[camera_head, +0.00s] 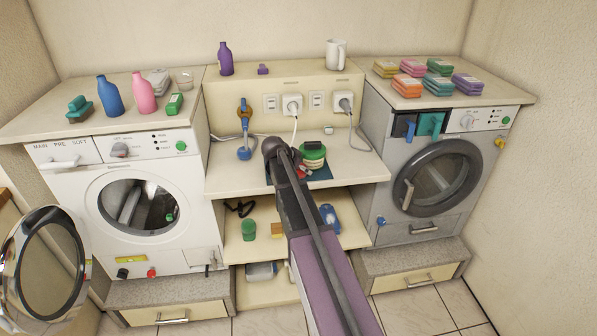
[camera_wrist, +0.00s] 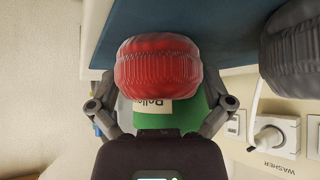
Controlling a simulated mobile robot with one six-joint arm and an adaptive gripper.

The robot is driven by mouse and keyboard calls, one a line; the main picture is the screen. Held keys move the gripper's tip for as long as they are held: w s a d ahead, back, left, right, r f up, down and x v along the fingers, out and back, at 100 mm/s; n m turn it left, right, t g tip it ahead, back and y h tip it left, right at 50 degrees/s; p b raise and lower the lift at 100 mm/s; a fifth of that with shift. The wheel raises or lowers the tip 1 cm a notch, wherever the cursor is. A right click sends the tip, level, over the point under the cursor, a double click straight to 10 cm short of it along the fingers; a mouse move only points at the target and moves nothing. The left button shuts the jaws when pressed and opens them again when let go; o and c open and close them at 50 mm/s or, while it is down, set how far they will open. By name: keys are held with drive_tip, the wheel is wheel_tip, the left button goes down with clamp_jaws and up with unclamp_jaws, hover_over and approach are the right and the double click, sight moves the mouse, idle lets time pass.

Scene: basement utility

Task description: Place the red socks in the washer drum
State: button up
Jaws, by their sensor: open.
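The red socks (camera_wrist: 158,68), a ribbed roll, lie at the edge of a dark blue mat (camera_wrist: 215,25) in the wrist view. My gripper (camera_wrist: 160,104) is open, its finger joints spread to either side just below the socks; whether the fingertips touch them is unclear. In the head view my arm hides most of the mat, and only a bit of red shows by my gripper (camera_head: 300,165). The white washer (camera_head: 90,225) stands at the left, its round door (camera_head: 45,262) swung open and its drum (camera_head: 135,203) exposed, with something grey-white visible inside.
A dark grey roll (camera_wrist: 292,45) lies beside the red socks. A green-topped item (camera_head: 313,150) stands close by my gripper. A grey machine (camera_head: 400,165) at the right has its door shut. Bottles, plugs with cables and folded cloths crowd the counters and back ledge.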

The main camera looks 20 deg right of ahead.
sight(306, 154)
drive_tip(key=c, duration=1.1)
drive_tip(key=shift+a+r, duration=0.1)
drive_tip(key=shift+r, duration=0.05)
drive_tip(key=shift+s+a+r+p, duration=0.1)
drive_tip(key=shift+r+p, duration=0.4)
drive_tip(key=shift+p, duration=0.1)
wheel_tip(306, 154, up, 6)
drive_tip(key=p, duration=0.6)
drive_tip(key=s+a, duration=0.3)
drive_tip(key=a, duration=0.2)
drive_tip(key=s+a, duration=0.3)
drive_tip(key=a, duration=0.3)
drive_tip(key=s+a, duration=0.3)
drive_tip(key=a, duration=0.3)
drive_tip(key=shift+s+a+f, duration=0.1)
drive_tip(key=shift+s+f, duration=0.05)
drive_tip(key=shift+s, duration=0.1)
